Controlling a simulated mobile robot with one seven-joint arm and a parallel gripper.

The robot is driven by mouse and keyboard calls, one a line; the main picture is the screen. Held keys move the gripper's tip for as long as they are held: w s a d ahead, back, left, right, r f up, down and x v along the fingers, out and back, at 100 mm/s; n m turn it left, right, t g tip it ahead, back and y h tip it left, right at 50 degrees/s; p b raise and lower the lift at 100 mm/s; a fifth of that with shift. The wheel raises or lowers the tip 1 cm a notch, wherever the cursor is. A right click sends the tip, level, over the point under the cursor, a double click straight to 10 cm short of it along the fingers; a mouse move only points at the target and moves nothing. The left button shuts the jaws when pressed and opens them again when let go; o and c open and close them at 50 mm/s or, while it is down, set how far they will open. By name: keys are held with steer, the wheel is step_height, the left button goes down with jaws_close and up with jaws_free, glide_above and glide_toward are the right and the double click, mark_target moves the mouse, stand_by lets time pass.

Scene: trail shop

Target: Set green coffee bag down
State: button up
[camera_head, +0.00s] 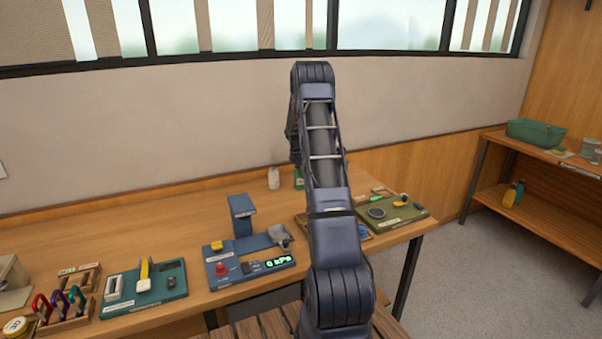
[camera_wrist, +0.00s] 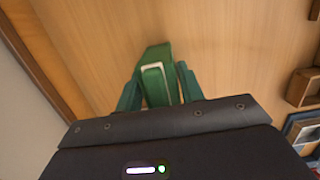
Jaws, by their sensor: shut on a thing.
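The green coffee bag (camera_wrist: 155,54) is between the two fingers of my gripper (camera_wrist: 159,86) in the wrist view. The gripper is shut on it. The wooden bench top (camera_wrist: 230,45) lies behind the bag in that view. I cannot tell whether the bag touches the wood. In the head view a green piece, likely the bag (camera_head: 299,178), shows just left of my arm at the back of the bench. My arm hides the gripper and most of that spot there.
A white bottle (camera_head: 273,179) stands left of the green piece. A blue press-like device with a display (camera_head: 250,262) sits nearer. A green tray with tools (camera_head: 392,214) lies at the bench's right end. Bare wood shows along the back left.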

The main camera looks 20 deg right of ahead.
steer(key=o, duration=1.1)
steer(key=shift+f, duration=0.1)
